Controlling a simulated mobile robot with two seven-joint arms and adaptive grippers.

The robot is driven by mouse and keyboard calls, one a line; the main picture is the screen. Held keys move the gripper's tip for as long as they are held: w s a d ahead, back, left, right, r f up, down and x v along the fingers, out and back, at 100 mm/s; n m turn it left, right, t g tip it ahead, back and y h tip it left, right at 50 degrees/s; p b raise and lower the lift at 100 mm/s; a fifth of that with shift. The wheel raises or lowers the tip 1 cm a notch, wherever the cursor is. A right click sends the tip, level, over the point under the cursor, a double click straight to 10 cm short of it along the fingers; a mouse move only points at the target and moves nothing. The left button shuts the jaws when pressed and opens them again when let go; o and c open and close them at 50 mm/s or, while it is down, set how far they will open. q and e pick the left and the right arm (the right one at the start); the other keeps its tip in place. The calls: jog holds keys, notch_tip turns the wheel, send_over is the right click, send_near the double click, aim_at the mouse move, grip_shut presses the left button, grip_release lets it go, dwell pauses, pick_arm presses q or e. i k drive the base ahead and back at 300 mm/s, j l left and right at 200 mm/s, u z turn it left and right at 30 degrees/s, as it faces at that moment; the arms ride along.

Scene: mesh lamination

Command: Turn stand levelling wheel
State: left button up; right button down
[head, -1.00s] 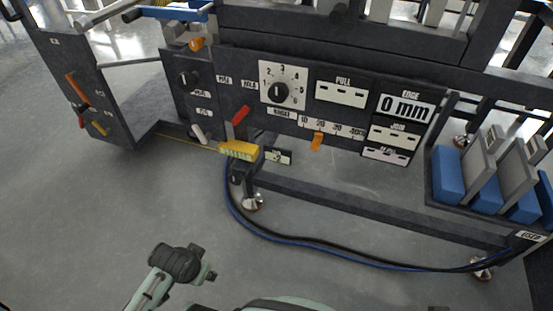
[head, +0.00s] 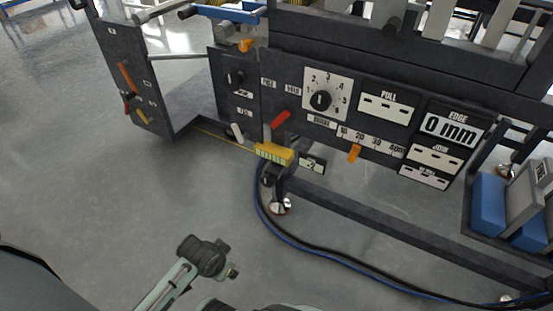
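A yellow ridged wheel (head: 274,153), which looks like the levelling wheel, sits at the lower front of the dark stand (head: 330,190), above a shiny metal foot (head: 280,206). A small dark plate (head: 312,165) with a white number, hard to read but like -2, is just right of the wheel. Part of one of my arms shows at the bottom, with a dark joint at its end, well below and left of the wheel and apart from it. I make out no gripper fingers of either hand.
Above the wheel are a red lever (head: 281,118), a black dial (head: 320,100) and an orange pointer (head: 354,153) on a scale. A white lever (head: 236,132) is left of it. Dark and blue cables (head: 330,260) curve over the floor. The grey floor in front is otherwise open.

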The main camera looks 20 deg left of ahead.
aim_at(267, 181)
jog(key=j, duration=0.6)
jog(key=i+j+u, duration=0.1)
jog(key=j, duration=0.45)
jog(key=j+u, duration=0.1)
jog(key=j, duration=0.5)
jog(key=i, duration=0.05)
